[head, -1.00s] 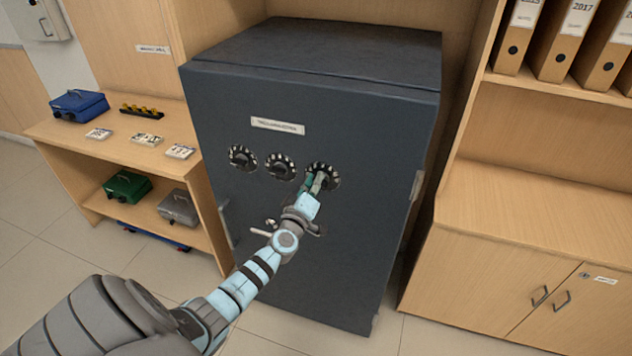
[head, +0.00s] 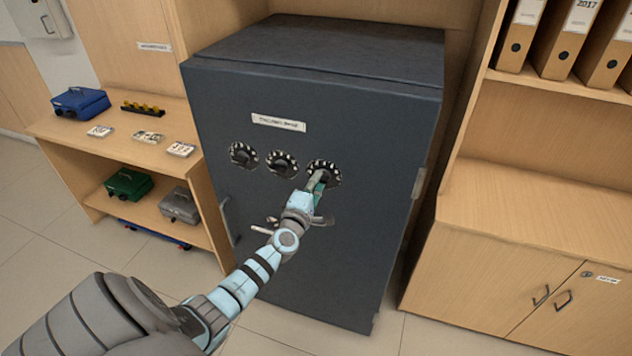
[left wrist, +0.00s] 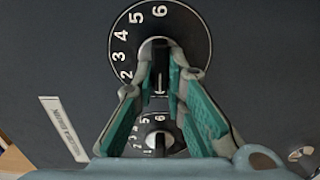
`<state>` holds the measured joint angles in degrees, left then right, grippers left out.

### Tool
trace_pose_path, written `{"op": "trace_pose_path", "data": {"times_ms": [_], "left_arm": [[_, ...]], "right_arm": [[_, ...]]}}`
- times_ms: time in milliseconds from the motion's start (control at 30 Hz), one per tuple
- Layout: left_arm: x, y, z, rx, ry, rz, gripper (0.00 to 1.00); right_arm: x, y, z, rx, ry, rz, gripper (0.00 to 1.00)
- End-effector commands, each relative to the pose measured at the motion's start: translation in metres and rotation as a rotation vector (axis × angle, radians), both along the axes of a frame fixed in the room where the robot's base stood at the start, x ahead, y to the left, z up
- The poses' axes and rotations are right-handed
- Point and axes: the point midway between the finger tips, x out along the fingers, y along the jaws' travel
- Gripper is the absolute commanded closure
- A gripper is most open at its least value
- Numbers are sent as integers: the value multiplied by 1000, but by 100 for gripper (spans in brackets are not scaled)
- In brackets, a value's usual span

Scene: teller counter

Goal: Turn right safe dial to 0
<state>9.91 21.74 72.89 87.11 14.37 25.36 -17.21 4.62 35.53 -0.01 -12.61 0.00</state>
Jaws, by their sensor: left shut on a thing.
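The dark grey safe (head: 300,270) has three black dials in a row with white numbers. My left gripper (head: 318,181) is at the right dial (head: 335,170), with its fingers shut on the knob. In the left wrist view my left gripper (left wrist: 158,70) has its fingers on either side of the knob of the right dial (left wrist: 196,38). The numbers 2 to 6 show on that dial; the rest and the knob's pointer are hidden by the fingers. The middle dial (head: 282,164) and left dial (head: 243,155) are free. My right gripper is not in view.
A white label (head: 279,122) sits above the dials. A lever handle (head: 262,230) lies below them, partly behind my left arm. A shelf (head: 60,133) with blue, green and grey boxes stands left. A wooden cabinet (head: 480,270) with binders above stands right.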

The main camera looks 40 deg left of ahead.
Motion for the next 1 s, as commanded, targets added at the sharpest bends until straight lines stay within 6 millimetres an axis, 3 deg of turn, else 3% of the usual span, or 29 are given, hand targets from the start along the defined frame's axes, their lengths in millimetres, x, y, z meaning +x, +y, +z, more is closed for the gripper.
{"op": "trace_pose_path", "data": {"times_ms": [433,467,567,867,1000], "left_arm": [[-1,0,-2,-14,0,-1,100],[-1,-1,-2,-14,0,-1,85],[0,0,-2,-14,-1,-1,69],[-1,0,-1,-12,-3,0,68],[-17,-6,-2,-11,-3,-1,68]], "right_arm": [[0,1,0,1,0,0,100],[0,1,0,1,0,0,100],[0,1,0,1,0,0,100],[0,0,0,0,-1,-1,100],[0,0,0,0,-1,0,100]]}}
